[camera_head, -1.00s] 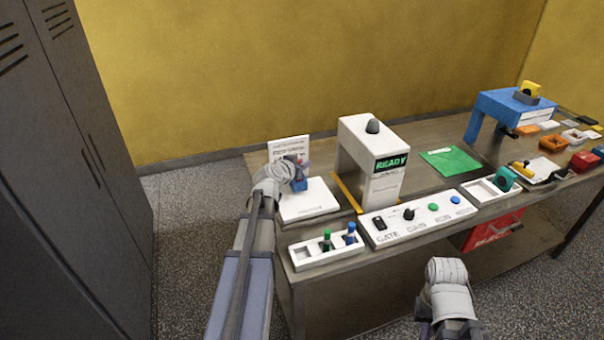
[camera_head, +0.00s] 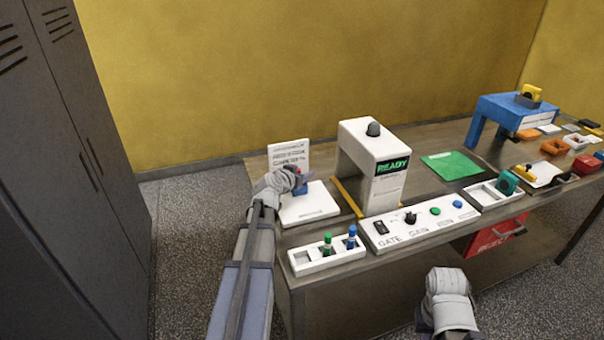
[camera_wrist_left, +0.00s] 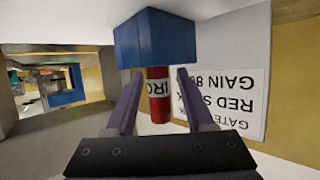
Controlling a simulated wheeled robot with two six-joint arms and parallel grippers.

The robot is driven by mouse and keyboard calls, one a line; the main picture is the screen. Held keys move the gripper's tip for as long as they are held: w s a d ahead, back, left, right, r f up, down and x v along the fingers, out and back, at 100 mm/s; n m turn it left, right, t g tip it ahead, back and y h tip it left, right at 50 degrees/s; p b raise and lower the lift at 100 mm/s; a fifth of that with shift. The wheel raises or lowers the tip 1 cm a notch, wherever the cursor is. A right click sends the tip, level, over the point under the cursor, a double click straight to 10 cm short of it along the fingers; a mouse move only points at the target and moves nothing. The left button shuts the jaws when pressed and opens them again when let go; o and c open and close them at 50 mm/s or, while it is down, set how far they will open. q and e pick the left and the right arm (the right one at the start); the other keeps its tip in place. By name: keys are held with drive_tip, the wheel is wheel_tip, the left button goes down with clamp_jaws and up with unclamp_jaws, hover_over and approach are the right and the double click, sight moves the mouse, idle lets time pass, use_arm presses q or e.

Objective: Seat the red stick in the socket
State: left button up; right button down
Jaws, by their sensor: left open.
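The red stick (camera_wrist_left: 158,95) stands between the fingers of my left gripper (camera_wrist_left: 160,85) in the left wrist view, which is upside down. My left gripper is open, with a small gap on each side of the stick. The stick's end meets a blue block (camera_wrist_left: 155,38), which looks like the socket; how deep the stick sits is hidden. In the head view the blue block (camera_head: 301,190) is on a white base (camera_head: 312,208), partly behind my left gripper (camera_head: 298,178). Part of my right arm shows at the bottom, but not its gripper.
A white card (camera_head: 289,152) stands behind the base. A white tray (camera_head: 318,266) in front holds a green stick (camera_head: 328,243) and a blue stick (camera_head: 351,237); its left slot is empty. A white machine (camera_head: 372,155) reading READY and a control panel (camera_head: 412,225) are on the right.

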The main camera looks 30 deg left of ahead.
use_arm(q)
drive_tip(key=shift+r+p, duration=0.3)
drive_tip(key=a+p+v, duration=0.1)
drive_tip(key=p+v, duration=0.3)
drive_tip(key=v, duration=0.8)
drive_tip(key=shift+d, duration=0.45)
drive_tip(key=shift+f, duration=0.15)
